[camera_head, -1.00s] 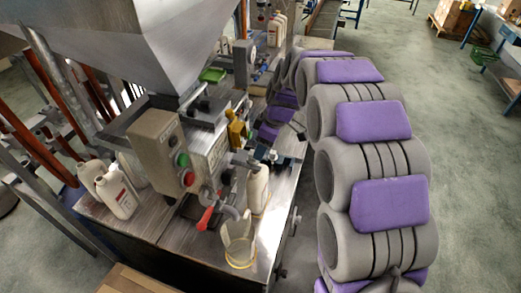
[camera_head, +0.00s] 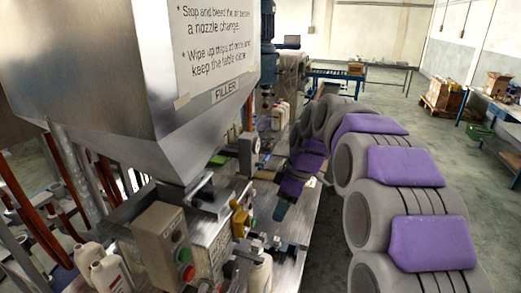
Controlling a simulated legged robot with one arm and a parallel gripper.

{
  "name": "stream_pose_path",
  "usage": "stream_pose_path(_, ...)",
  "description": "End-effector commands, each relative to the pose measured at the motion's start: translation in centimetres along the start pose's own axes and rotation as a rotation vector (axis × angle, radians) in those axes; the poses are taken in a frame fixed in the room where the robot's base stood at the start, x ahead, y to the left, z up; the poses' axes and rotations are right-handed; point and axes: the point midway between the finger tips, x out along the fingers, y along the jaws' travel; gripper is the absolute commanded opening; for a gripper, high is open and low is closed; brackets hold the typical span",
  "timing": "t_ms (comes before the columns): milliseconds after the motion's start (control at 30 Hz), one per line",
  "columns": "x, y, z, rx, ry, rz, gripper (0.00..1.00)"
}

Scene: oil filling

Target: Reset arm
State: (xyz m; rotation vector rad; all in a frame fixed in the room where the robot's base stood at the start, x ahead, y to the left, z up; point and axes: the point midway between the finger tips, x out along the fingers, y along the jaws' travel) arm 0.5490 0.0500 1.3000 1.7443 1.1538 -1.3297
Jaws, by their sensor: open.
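My arm, grey with purple pads, rises along the right and curls over toward the filler table. The fingers are too small to make out well. A cream bottle (camera_head: 259,273) stands below and left of it, under the filler's nozzle area, apart from the gripper. Its lower part is cut off by the frame.
The filler's steel hopper (camera_head: 150,70) fills the upper left. A control box (camera_head: 163,245) with buttons stands below it. White bottles (camera_head: 104,270) are at lower left. The metal table (camera_head: 300,225) runs back toward a blue bench (camera_head: 345,76). Open floor lies at right.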

Motion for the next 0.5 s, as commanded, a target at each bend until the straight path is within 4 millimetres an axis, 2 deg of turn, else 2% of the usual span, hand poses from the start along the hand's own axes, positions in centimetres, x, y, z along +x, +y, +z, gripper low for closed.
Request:
stream_pose_path(167,-0.1,-4.3,2.2,0.143,-0.042,-0.013,0.57)
stream_pose_path(500,1.3,-16.2,9.7,0.572,-0.182,-0.017,0.57)
